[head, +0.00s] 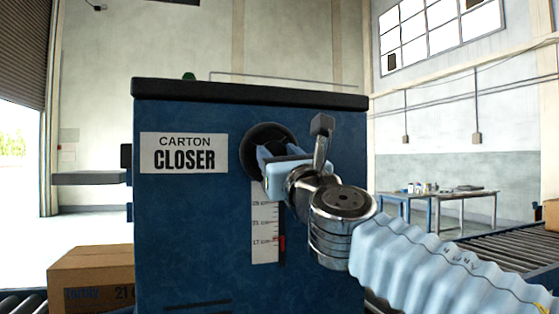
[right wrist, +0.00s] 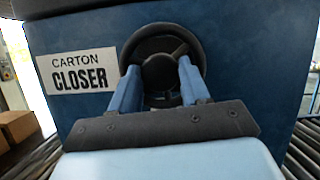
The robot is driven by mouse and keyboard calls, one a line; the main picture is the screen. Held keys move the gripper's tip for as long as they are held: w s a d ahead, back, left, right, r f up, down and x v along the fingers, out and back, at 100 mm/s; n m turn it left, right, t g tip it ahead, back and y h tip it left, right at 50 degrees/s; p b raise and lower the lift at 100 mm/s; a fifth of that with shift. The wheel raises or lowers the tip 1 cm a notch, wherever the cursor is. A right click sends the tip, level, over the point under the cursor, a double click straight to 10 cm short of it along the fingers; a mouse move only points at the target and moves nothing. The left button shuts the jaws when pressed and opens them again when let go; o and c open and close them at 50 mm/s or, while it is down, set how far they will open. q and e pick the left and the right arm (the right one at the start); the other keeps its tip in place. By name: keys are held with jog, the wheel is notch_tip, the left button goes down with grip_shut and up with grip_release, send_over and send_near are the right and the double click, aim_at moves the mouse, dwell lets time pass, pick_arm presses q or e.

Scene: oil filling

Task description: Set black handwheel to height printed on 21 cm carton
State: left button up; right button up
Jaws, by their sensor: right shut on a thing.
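The black handwheel (head: 266,131) is on the front of the blue carton closer (head: 190,215); it also shows in the right wrist view (right wrist: 160,71). My right gripper (head: 268,152) is shut on the handwheel, with its fingers (right wrist: 162,88) on either side of the hub. The white height scale (head: 264,228) below it reads 25, 21 and 17 cm, and its red pointer (head: 282,243) stands by the 17 mark. The brown carton (head: 92,277) at lower left is printed with 21; the rest of that print is cut off. My left gripper is not in view.
Roller conveyors run at the lower left (head: 20,302) and at the right (head: 500,247). A table with small items (head: 440,193) stands at the back right. My right arm covers the machine's lower right front.

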jog(key=m+h, duration=0.1)
jog(key=m, duration=0.1)
jog(key=m+h+b, duration=0.1)
jog(key=m, duration=0.2)
jog(key=shift+a+f+m+t+h, duration=0.1)
jog(key=shift+a+m+t+h, duration=0.05)
jog(key=shift+m+t+h, duration=0.2)
jog(key=m+h, duration=0.2)
jog(key=m, duration=0.1)
jog(key=shift+s+a+m, duration=0.1)
jog(key=shift+m, duration=0.25)
jog(key=m, duration=0.1)
jog(key=m+h, duration=0.1)
jog(key=m, duration=0.1)
jog(key=m+h, duration=0.1)
jog(key=shift+r+m+p, duration=0.25)
jog(key=shift+m+p, duration=0.1)
jog(key=shift+m, duration=0.05)
jog(key=shift+m+g+h+p, duration=0.35)
jog(key=shift+m+g+h, duration=0.1)
jog(key=shift+m, duration=0.65)
jog(key=shift+m+g+h+p, duration=0.3)
jog(key=shift+m+g+p, duration=0.1)
jog(key=shift+m, duration=0.7)
jog(key=o, duration=1.1)
jog(key=shift+c, duration=0.2)
